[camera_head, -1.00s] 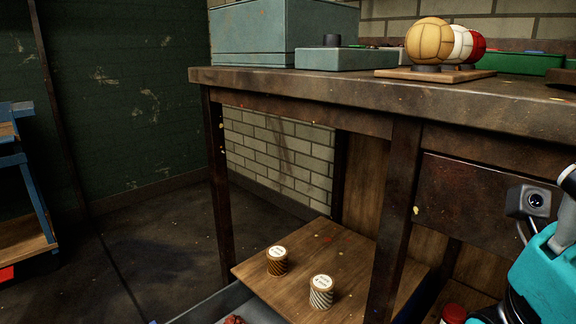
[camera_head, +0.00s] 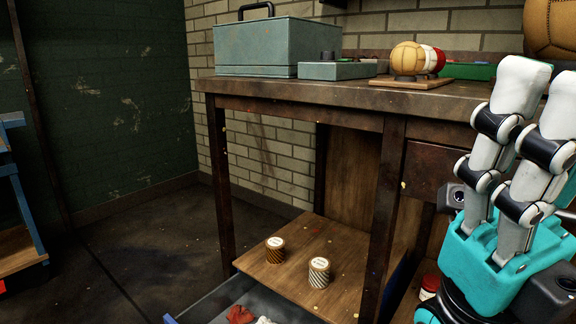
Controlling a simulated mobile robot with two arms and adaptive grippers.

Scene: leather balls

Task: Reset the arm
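My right gripper (camera_head: 541,98) is at the right side of the head view. It has a teal body and pale grey jointed fingers pointing up. Its two fingers run side by side with a gap between them, and nothing is seen held in it. It is in front of the workbench, and its fingertips overlap the bench top in the picture. A large brown leather ball (camera_head: 551,27) shows above the fingertips, cut off by the frame edge. I cannot tell how far the fingers are from it. My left gripper is not in view.
The dark workbench (camera_head: 300,95) carries a teal toolbox (camera_head: 262,48), a flat teal case (camera_head: 335,70) and a tan ball (camera_head: 407,58) on a wooden stand. Two small tins, brown (camera_head: 275,255) and white-striped (camera_head: 319,277), stand on the lower shelf. The left floor is open.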

